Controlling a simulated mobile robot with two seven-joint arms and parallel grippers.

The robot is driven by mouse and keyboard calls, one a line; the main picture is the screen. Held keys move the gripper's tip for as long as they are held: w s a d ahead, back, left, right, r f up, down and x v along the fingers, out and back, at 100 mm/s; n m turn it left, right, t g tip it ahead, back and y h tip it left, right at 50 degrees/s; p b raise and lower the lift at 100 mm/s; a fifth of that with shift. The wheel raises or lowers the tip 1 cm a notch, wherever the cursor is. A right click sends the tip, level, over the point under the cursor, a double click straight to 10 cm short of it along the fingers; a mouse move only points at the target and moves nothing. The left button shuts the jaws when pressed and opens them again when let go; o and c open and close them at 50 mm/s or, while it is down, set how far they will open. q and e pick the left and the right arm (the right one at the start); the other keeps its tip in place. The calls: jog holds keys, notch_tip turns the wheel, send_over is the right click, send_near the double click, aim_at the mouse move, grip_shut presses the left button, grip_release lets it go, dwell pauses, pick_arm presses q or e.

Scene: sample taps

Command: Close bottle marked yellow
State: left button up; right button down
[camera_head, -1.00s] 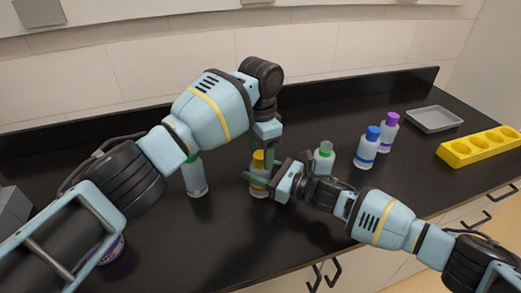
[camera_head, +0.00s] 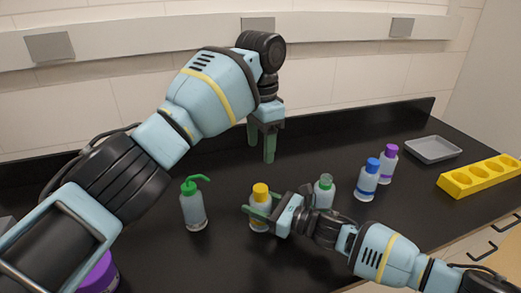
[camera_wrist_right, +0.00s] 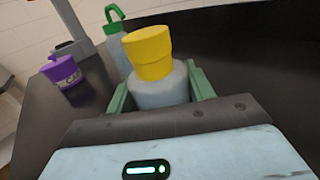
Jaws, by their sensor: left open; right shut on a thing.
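The yellow-capped bottle (camera_head: 259,222) stands on the black counter in the head view, its yellow cap (camera_head: 260,191) seated on top. My right gripper (camera_head: 262,212) is shut on this bottle's body from the right. In the right wrist view the yellow cap (camera_wrist_right: 149,52) sits above the grey-white body (camera_wrist_right: 160,88) between the green fingers. Whether the cap is fully tight I cannot tell. My left gripper (camera_head: 262,145) is open and empty, raised above and behind the bottle, fingers pointing down.
A green-spouted bottle (camera_head: 194,208) stands left. A green-topped bottle (camera_head: 324,190), blue-capped bottle (camera_head: 367,181) and purple-capped bottle (camera_head: 387,163) stand right. A grey tray (camera_head: 433,149) and yellow rack (camera_head: 483,174) are at far right. A purple-lidded container (camera_head: 98,272) is at lower left.

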jog(key=shift+c, duration=2.4)
grip_release()
jog(key=shift+v, duration=3.9)
